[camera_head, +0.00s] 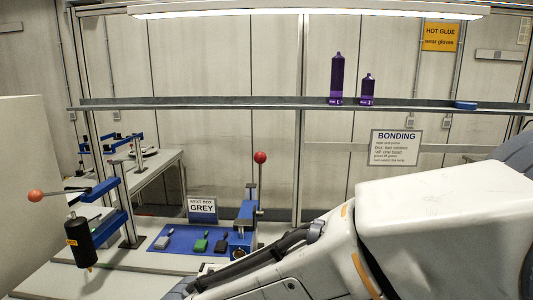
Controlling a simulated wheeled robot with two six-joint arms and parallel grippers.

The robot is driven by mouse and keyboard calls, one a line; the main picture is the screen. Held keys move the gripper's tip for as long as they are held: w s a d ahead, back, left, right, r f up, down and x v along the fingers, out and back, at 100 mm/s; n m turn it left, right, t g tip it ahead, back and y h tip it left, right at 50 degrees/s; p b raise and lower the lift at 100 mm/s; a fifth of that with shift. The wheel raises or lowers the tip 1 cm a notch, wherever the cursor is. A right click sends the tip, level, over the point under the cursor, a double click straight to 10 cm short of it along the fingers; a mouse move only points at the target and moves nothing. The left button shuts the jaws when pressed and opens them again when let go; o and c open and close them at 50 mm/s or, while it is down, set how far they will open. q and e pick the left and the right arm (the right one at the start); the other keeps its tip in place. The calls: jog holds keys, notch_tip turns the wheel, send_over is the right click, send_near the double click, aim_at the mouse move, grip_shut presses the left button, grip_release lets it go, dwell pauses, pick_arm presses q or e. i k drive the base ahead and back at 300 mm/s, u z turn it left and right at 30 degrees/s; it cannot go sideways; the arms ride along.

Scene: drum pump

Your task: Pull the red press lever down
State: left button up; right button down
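A lever with a red ball knob (260,157) stands upright in the middle of the head view. It rises from a blue press (242,232) on the bench. My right arm crosses the lower right and hides the bench in front of the blue press. Neither gripper shows.
A blue mat (180,250) holds a grey, a green and a dark small part. Behind it stands a "NEXT BOX GREY" sign (202,208). Two purple bottles (337,78) and a blue item (466,105) are on the shelf (230,104) above.

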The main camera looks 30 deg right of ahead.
aim_at(260, 158)
jog(key=k, duration=0.25)
jog(key=z, duration=0.8)
jog(key=i, duration=0.6)
jog(key=u, duration=0.4)
